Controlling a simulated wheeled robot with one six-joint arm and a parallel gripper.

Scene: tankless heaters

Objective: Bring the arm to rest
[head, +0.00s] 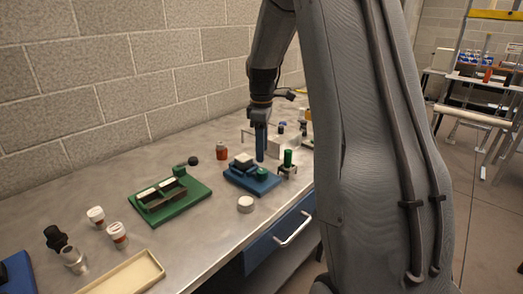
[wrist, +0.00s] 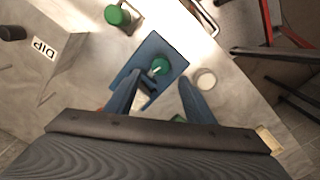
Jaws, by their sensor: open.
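My gripper (head: 260,157) hangs pointing down above the bench, over the blue base (head: 262,186). In the wrist view my gripper (wrist: 160,82) shows two blue fingers spread apart with nothing held between them. The blue base (wrist: 172,53) lies below and beyond the fingertips. A small green part (wrist: 160,67) stands on it and appears between the fingers; it also shows in the head view (head: 262,173). I cannot tell the exact height of the fingertips above it. My arm reaches in from the right in the head view.
A green tray (head: 196,196) with slots sits left of the blue base. A green-topped cylinder (head: 288,158) in a stand is close on the right. A white round lid (head: 245,204) lies in front. A block wall (head: 90,80) runs behind the metal bench.

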